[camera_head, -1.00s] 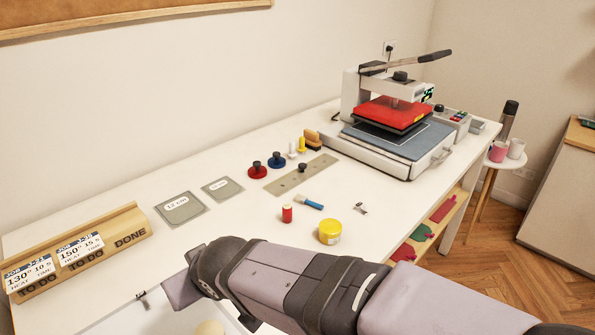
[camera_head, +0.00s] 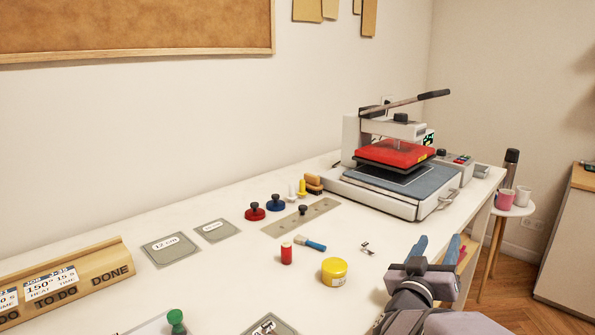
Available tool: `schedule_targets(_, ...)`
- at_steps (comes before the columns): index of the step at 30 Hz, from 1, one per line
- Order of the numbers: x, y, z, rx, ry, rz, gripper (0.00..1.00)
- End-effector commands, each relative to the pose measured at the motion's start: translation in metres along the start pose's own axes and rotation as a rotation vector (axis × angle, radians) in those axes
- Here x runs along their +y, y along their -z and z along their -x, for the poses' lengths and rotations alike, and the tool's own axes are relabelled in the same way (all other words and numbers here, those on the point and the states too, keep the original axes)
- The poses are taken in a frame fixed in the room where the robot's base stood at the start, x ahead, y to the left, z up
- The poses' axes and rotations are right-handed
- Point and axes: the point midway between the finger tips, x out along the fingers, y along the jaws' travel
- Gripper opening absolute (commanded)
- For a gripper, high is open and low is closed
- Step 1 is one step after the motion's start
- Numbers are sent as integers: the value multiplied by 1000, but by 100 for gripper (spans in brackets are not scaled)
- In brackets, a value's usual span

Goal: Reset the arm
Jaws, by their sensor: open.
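My gripper (camera_head: 436,245) is at the lower right, over the front edge of the white table (camera_head: 210,290). Its two blue-grey fingers point up and away and stand apart, with nothing between them. My wrist and forearm run down out of the picture below it. The gripper touches none of the things on the table that I can see. A small metal clip (camera_head: 367,248) lies on the table to the left of the fingers.
A heat press (camera_head: 395,180) with a red upper plate stands at the back right. A yellow jar (camera_head: 334,271), red spool (camera_head: 286,253) and blue brush (camera_head: 312,244) stand or lie mid-table. A wooden card rack (camera_head: 75,282) is at left. A stool (camera_head: 512,210) with mugs stands beyond the table.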

Motion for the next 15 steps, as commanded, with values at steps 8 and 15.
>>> schedule_targets(8,9,-164,-31,-312,-133,-250,47)
schedule_targets(15,0,-279,-38,-530,-222,-529,47)
